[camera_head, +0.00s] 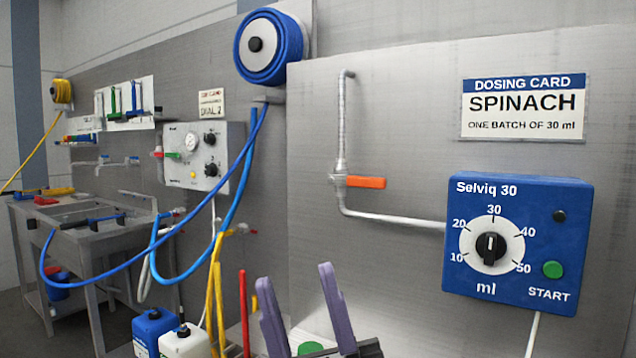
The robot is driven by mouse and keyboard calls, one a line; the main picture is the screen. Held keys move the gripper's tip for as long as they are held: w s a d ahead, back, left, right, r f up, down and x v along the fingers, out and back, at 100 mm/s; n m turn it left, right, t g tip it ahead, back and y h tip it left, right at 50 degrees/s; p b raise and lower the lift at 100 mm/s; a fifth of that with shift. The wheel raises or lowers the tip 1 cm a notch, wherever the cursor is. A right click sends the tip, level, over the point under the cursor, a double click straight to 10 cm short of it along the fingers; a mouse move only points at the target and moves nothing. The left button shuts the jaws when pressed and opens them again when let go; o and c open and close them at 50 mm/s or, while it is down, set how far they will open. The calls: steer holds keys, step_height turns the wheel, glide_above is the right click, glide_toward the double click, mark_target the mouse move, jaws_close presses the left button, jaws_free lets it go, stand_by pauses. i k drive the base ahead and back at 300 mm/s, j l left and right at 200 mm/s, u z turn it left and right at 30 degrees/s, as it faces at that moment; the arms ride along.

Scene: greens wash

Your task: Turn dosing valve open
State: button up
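The dosing valve has an orange lever handle (365,182) on a thin metal pipe (343,120) on the grey wall panel. The handle lies level, pointing right, across the upright part of the pipe. The pipe bends below the valve and runs right to the blue Selviq 30 dosing box (517,240). My gripper (296,277) is at the bottom centre, below and left of the valve and apart from it. Its two purple fingers are spread, with nothing seen between the tips.
The dosing box has a black dial (490,247) pointing near 30 and a green START button (552,269). A dosing card (523,107) reads SPINACH, 30 ml. Blue hoses hang from a reel (268,46). Blue and white canisters (184,341) stand low left of my gripper.

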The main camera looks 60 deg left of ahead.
mark_target(344, 180)
steer(key=u, duration=0.4)
steer(key=j+u, duration=0.15)
steer(key=u, duration=0.65)
steer(key=i+j+z, duration=0.15)
steer(key=j, duration=0.15)
steer(key=i+j+z, duration=0.1)
steer(key=j, duration=0.2)
steer(key=i+j+z, duration=0.15)
steer(key=i+j, duration=0.05)
steer(key=j, duration=0.1)
